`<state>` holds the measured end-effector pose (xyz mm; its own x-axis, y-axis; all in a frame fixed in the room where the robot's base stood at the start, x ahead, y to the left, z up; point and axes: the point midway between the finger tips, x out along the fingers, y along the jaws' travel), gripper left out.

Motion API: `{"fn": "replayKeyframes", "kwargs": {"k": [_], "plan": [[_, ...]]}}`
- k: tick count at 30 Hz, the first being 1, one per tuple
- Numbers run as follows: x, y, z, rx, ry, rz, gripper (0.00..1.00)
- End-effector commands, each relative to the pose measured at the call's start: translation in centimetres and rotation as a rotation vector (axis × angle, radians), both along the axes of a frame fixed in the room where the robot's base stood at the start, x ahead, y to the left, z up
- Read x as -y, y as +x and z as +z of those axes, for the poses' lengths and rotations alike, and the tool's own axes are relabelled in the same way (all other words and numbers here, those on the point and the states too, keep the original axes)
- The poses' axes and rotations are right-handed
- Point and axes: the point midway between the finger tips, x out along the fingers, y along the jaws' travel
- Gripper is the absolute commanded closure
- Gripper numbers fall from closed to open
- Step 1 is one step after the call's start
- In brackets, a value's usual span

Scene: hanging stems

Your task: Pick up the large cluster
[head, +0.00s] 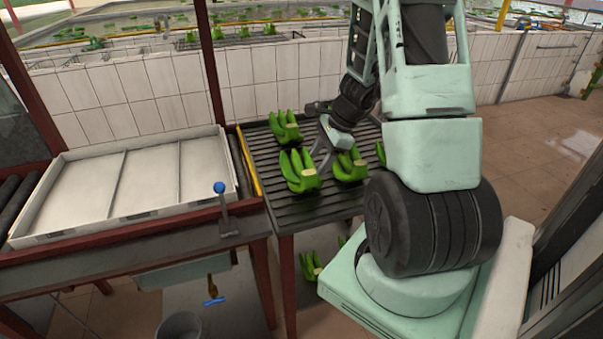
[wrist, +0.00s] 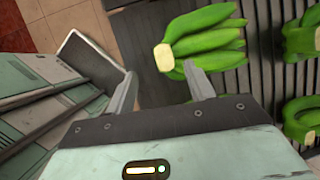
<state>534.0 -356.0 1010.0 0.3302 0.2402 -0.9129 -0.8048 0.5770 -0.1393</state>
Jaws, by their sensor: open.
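Several green banana clusters lie on the dark slatted table (head: 262,160). In the head view, one cluster (head: 285,128) is at the back, one (head: 299,172) at the front left, one (head: 349,168) beside it, and one (head: 380,152) is mostly hidden by my arm. I cannot tell surely which is the large one. My gripper (head: 316,158) is above the table among the clusters. In the wrist view, my gripper (wrist: 161,85) is open and empty. A cluster (wrist: 210,38) with a pale cut crown lies ahead, partly behind the right finger; contact cannot be told.
A white divided tray (head: 125,180) stands left of the table, with a blue-knobbed lever (head: 220,190) at its front. More bananas (head: 310,268) lie below the table. A tiled wall (head: 145,88) runs behind. Two other clusters (wrist: 300,118) (wrist: 302,38) show at the wrist view's right.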

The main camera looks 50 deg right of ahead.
Motion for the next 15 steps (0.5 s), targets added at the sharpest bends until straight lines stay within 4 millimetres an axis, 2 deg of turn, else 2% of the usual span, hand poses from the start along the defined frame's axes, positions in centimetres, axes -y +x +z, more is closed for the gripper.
{"fn": "replayKeyframes", "kwargs": {"k": [15], "plan": [[-1.2,2.2,-4.7,0.0,0.0,0.0,0.46]]}}
